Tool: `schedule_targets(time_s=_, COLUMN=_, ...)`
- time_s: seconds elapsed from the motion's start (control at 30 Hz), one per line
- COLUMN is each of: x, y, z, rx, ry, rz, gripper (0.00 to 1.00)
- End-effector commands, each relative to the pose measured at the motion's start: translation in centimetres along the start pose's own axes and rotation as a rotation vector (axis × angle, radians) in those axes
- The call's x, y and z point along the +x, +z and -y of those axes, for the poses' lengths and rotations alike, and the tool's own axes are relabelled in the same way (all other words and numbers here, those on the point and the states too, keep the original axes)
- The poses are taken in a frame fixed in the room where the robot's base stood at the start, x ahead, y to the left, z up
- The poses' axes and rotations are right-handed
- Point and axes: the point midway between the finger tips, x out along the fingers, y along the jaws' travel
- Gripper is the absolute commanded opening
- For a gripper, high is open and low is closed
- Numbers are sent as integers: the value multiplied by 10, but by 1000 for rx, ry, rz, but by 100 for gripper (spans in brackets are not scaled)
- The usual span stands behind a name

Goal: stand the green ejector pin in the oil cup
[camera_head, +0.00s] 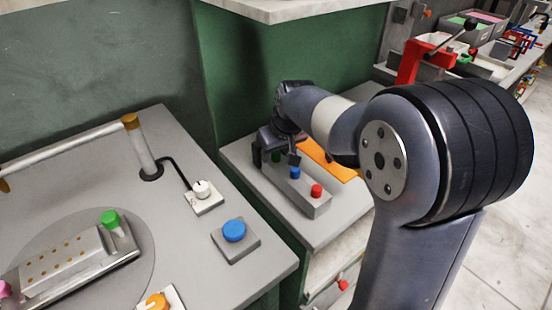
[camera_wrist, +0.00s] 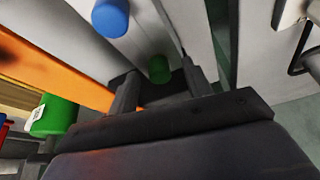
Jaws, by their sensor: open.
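The green ejector pin (camera_wrist: 160,68) stands in a grey block (camera_head: 304,196), at the end away from the red pin (camera_head: 316,190). In the wrist view its green top shows between the fingertips of my gripper (camera_wrist: 162,82). The fingers are apart on either side of it, and I cannot tell whether they touch it. In the head view my gripper (camera_head: 275,146) is over the far end of the block and mostly hides the green pin. I cannot make out the oil cup for certain in either view.
A blue pin (camera_head: 295,173) stands between the green and red ones. An orange strip (camera_head: 328,160) lies beside the block. A green labelled container (camera_wrist: 52,116) shows in the wrist view. A press table with a blue button (camera_head: 234,231) is at left.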

Motion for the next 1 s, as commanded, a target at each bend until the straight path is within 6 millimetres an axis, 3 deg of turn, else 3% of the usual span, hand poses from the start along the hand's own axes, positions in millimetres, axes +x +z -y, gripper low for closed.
schedule_targets(time_s=0.1, x=0, y=0, z=0, rx=0, ry=0, rz=0, gripper=48)
schedule_targets(time_s=0.7, x=-1, y=0, z=0, rx=0, ry=0, rz=0, gripper=0)
schedule_targets(time_s=1.0, x=-3, y=-1, z=0, rx=0, ry=0, rz=-2, gripper=0)
